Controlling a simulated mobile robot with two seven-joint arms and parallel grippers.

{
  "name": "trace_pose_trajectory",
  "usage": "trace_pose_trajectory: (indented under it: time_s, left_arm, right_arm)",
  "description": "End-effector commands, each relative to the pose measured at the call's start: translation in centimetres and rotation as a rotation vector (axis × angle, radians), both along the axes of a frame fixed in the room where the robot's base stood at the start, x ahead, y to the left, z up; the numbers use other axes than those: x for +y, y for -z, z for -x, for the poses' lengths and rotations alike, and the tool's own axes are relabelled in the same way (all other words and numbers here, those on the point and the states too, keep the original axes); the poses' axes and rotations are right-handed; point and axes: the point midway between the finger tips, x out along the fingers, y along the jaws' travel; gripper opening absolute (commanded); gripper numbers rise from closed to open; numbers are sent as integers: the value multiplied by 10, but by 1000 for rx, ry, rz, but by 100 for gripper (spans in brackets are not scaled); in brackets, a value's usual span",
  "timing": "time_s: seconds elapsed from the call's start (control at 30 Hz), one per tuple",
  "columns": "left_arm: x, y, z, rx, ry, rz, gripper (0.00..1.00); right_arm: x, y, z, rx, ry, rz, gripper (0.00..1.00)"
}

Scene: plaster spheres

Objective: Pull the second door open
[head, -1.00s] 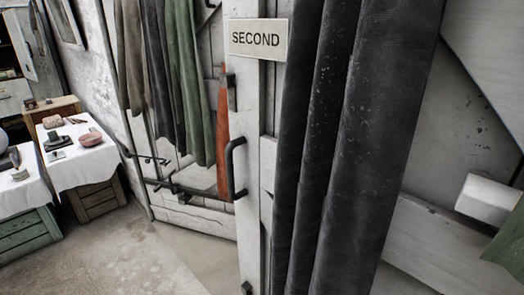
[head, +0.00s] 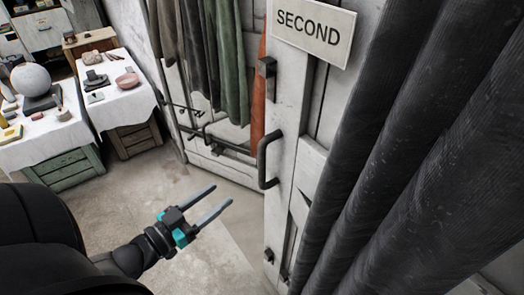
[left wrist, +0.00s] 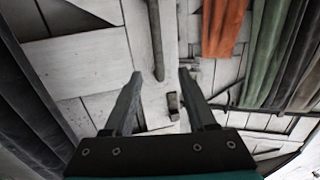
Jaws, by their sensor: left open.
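The second door (head: 287,110) is white wood with a "SECOND" sign (head: 313,25) near its top. A dark bar handle (head: 264,160) stands upright on its left edge. My left gripper (head: 223,194) is open and empty, left of the handle and lower in the head view, apart from it. In the left wrist view the handle (left wrist: 157,40) lies ahead, roughly in line with the gap between the open fingers (left wrist: 160,74). A dark latch block (left wrist: 173,107) also shows there. I cannot tell whether the door is ajar. My right gripper is not in view.
Dark curtains (head: 400,150) hang close on the right of the door. Coats (head: 205,60) and an orange cloth (head: 258,95) hang behind on the left. Cloth-covered tables (head: 120,95) with small items stand at the far left. The floor (head: 190,170) left of the door is clear.

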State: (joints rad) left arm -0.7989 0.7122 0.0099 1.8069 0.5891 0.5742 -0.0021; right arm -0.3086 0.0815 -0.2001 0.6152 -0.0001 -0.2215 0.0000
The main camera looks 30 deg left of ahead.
Motion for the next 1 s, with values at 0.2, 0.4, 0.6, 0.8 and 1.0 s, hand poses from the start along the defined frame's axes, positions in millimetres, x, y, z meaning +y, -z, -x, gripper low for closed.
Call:
trace_pose_trajectory:
  time_s: [0.2, 0.4, 0.6, 0.8, 1.0]
  left_arm:
    - [-6, -16, -9, -35, 14, 16, 57]
    - [-10, -16, -34, -35, 14, 16, 57]
    - [-16, -15, -62, -33, 12, 16, 57]
    - [-21, -15, -88, -33, 12, 16, 57]
    - [-26, -15, -115, -33, 13, 15, 57]
  right_arm:
    - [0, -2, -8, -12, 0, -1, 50]
    - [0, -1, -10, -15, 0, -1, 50]
    - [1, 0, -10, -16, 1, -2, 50]
    - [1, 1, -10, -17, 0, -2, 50]
    - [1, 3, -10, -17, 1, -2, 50]
